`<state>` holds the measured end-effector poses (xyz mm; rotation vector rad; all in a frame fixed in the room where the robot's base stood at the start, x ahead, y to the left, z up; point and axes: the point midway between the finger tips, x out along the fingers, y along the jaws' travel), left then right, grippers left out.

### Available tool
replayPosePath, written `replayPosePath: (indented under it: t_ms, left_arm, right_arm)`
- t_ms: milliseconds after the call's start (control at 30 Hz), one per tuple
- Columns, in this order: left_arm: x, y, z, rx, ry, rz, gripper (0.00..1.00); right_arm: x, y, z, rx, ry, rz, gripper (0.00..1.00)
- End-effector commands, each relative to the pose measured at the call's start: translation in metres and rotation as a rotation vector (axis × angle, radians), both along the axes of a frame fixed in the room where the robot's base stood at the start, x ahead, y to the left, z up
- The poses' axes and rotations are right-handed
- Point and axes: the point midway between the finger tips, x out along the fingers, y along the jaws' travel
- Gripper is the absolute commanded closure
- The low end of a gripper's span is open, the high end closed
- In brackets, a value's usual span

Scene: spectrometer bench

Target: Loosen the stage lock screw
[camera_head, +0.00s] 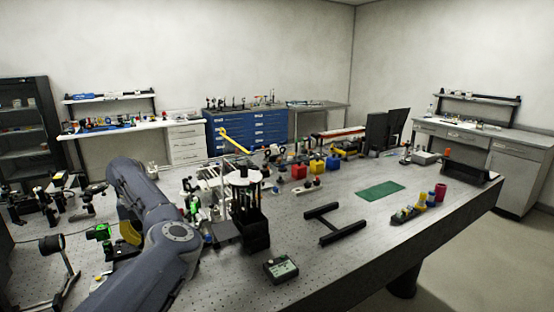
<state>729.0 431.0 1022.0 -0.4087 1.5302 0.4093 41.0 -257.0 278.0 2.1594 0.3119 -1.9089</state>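My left arm reaches in from the lower left and bends over the bench. What seems to be my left gripper (192,205) is a small dark shape just right of the forearm, partly hidden by the arm and crowded by optics. I cannot tell whether its fingers are open or shut. A stage-like assembly with white and metal parts (212,178) stands just beyond it. The stage lock screw is too small to make out among these parts. My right gripper is not in view.
A black tool holder (254,228) stands right of the arm. A small dark box (280,268) lies near the front edge, and a black H-shaped frame (335,224) lies to its right. A green mat (381,191) lies further right.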

Motion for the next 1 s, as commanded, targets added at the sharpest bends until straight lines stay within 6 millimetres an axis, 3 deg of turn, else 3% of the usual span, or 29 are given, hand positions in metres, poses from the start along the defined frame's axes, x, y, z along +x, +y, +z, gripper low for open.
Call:
replayPosePath:
  t_ms: [1000]
  left_arm:
    - [-0.0085,-0.0019,-0.0030,-0.003,0.004,0.000,1.00]
  right_arm:
    - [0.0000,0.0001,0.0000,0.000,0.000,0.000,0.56]
